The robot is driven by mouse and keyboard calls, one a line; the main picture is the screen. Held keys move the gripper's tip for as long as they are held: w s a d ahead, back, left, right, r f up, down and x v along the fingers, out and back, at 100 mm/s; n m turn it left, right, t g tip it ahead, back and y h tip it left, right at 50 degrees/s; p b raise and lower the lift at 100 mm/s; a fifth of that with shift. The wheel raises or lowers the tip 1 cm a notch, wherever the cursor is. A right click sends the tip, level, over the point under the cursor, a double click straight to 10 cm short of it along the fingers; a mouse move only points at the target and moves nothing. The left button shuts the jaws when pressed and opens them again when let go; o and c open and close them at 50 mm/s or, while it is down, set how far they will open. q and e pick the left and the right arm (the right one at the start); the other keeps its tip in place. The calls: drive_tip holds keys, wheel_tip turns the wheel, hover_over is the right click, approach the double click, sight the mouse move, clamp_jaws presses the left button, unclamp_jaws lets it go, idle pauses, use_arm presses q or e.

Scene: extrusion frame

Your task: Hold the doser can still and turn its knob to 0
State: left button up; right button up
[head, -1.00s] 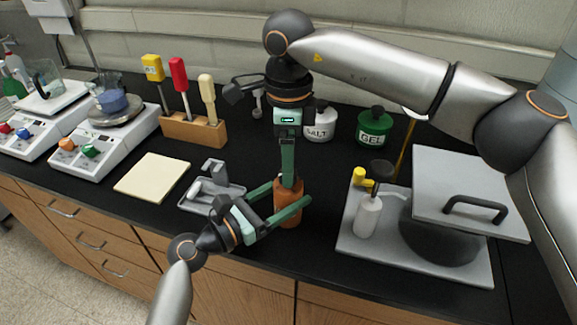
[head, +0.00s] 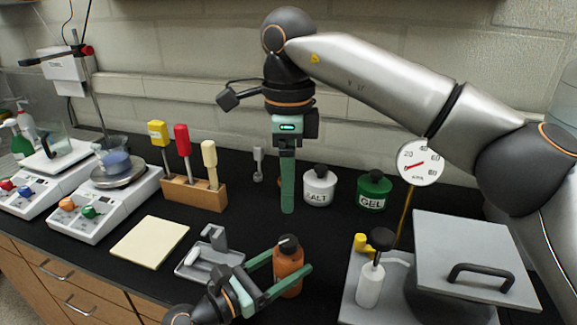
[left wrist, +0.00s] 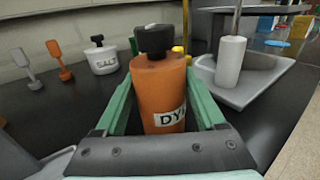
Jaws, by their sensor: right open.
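The doser can (head: 289,272) is orange with a black knob (head: 288,244) on top and stands upright on the black bench. In the left wrist view the can (left wrist: 160,90) shows a partly hidden label beginning "DY", and the black knob (left wrist: 155,39) is clear of any finger. My left gripper (head: 293,259) is shut on the can's body, one finger along each side. My right gripper (head: 287,208) points down above and behind the can, apart from the knob; its fingers overlap, and it is open and empty. I cannot read the knob's setting.
A SALT jar (head: 319,187) and a green GEL jar (head: 374,190) stand behind. A grey tray (head: 187,269) lies left of the can, with a cream pad (head: 150,242) beyond it. A pump bottle (head: 370,285) and a grey lidded unit (head: 475,250) stand right.

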use_arm(q)
drive_tip(key=o, duration=0.4)
drive_tip(key=shift+a, duration=0.1)
